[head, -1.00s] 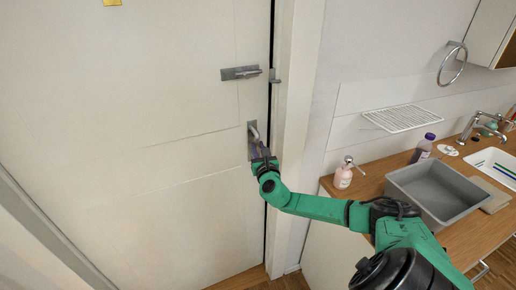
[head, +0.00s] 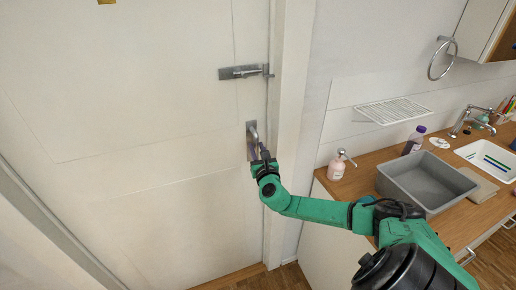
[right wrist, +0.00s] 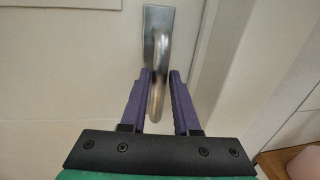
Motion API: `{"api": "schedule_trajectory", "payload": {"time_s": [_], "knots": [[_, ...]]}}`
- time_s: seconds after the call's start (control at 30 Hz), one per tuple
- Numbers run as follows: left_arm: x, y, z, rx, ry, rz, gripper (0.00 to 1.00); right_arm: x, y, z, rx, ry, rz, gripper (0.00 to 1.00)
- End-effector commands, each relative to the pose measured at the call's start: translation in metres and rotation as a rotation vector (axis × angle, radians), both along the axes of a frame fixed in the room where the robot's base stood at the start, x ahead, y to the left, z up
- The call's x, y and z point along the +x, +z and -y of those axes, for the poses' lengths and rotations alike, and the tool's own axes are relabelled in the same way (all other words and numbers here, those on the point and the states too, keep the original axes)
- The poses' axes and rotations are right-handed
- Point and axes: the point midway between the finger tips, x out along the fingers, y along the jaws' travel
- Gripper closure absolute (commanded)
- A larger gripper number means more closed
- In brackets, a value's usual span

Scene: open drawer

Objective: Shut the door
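The white door (head: 140,110) fills the left of the head view. Its right edge lies close against the white frame (head: 288,130), with no dark gap showing. A metal lever handle on a plate (head: 252,140) sits near that edge. In the right wrist view the curved silver handle (right wrist: 160,45) comes down between the purple fingers of my right gripper (right wrist: 159,92). The fingers stand apart on either side of the handle, with a narrow space at the right finger. In the head view my right gripper (head: 264,160) is at the handle. My left gripper is not in view.
A metal latch (head: 243,72) is on the door above the handle. To the right, a wooden counter (head: 365,170) holds a grey basin (head: 425,185), a soap dispenser (head: 337,168) and a purple bottle (head: 414,140). A wire rack (head: 390,112) is on the wall.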

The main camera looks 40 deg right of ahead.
Motion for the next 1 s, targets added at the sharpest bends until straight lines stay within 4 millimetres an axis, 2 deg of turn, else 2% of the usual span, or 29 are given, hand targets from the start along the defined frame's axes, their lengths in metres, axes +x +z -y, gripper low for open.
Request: {"api": "schedule_trajectory", "payload": {"time_s": [0.33, 0.47, 0.57, 0.9, 1.0], "knots": [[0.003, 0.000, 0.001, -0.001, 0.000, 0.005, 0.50, 0.000, 0.001, 0.000, 0.000, 0.000, 0.001, 0.48], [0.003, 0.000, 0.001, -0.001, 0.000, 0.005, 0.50, -0.008, -0.001, -0.004, 0.000, 0.002, -0.001, 0.48], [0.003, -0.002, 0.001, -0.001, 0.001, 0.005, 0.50, -0.025, -0.001, -0.012, -0.001, 0.004, -0.003, 0.48], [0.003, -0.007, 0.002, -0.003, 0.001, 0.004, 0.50, -0.111, -0.002, -0.053, 0.000, 0.004, -0.005, 0.48], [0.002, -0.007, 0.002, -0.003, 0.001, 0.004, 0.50, -0.125, -0.001, -0.060, -0.001, 0.002, -0.004, 0.48]]}}
